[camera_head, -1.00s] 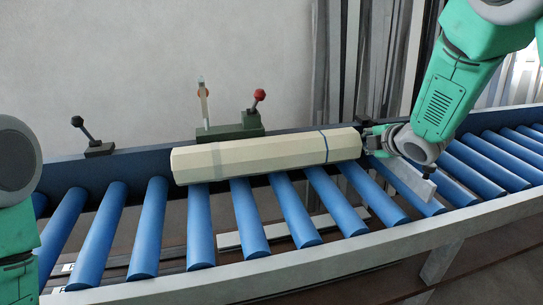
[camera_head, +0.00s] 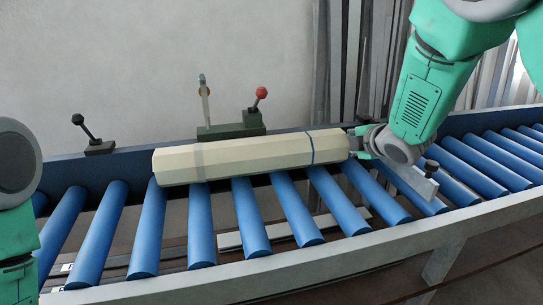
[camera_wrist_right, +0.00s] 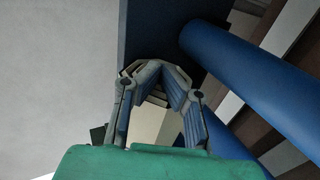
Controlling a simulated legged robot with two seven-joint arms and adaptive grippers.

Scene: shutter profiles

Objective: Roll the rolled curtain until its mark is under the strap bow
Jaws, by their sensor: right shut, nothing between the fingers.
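The rolled curtain (camera_head: 245,157) is a long cream faceted roll lying across the blue rollers in the head view. A thin dark blue line (camera_head: 311,148) rings it near its right end, and a pale grey band (camera_head: 199,157) rings it nearer its left end. The strap bow (camera_head: 204,100) stands upright behind the roll on a green base, above the grey band. My right gripper (camera_head: 353,143) is shut and empty at the roll's right end, seemingly touching it. In the right wrist view its fingers (camera_wrist_right: 155,72) meet at the tips. My left gripper is out of view.
A red-knobbed lever (camera_head: 259,98) stands on the green base (camera_head: 231,129). A black-knobbed lever (camera_head: 87,133) is on the back rail to the left. Rollers left of the roll are clear.

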